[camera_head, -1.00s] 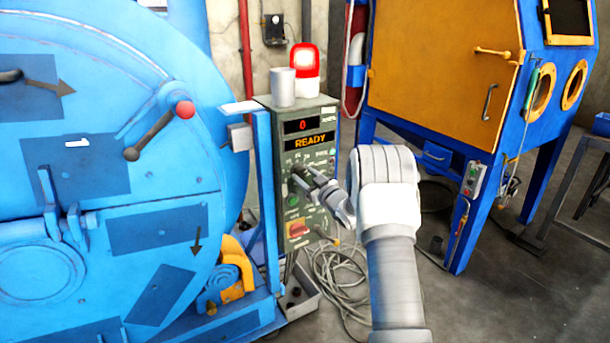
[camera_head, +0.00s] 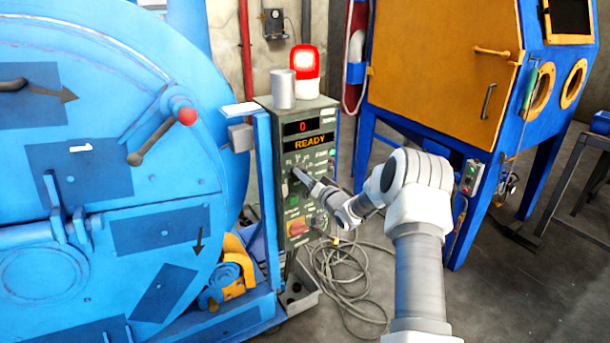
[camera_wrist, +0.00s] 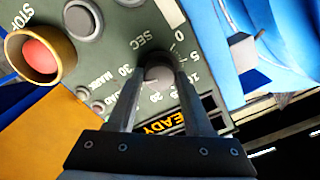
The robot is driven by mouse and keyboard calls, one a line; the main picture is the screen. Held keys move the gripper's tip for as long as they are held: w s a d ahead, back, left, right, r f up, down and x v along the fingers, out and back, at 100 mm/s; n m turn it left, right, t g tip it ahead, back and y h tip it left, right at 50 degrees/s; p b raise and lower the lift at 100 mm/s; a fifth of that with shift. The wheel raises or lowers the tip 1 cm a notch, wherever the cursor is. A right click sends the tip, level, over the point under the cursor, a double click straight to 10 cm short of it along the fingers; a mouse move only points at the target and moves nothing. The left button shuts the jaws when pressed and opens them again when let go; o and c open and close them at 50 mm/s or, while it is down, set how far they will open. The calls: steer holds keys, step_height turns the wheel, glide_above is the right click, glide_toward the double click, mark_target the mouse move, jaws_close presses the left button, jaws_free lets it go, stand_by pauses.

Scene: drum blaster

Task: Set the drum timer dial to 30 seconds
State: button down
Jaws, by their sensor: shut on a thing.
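The timer dial (camera_wrist: 158,72) is a small dark round knob on the green control panel (camera_wrist: 105,45). In the wrist view printed marks ring it, with 0, 5, 10, 20, 30 and SEC readable. I cannot make out its pointer. My gripper (camera_wrist: 155,80) is shut on the dial, with one finger on each side of it. In the head view my gripper (camera_head: 301,177) reaches the control box (camera_head: 285,125) from the right and largely hides the dial. The box displays (camera_head: 310,140) show a red 0 and READY.
A red stop button (camera_wrist: 40,55) with a yellow collar sits on the panel near the dial. The large blue drum machine (camera_head: 120,200) stands left of the box. An orange and blue cabinet (camera_head: 440,70) stands behind right. Loose cables (camera_head: 345,290) lie on the floor.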

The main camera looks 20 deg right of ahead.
steer(key=shift+m, duration=1.1)
steer(key=shift+f, duration=0.1)
steer(key=shift+c, duration=1.6)
jaws_free()
steer(key=s+d+p, duration=0.3)
steer(key=s, duration=1.4)
steer(key=shift+d, duration=0.15)
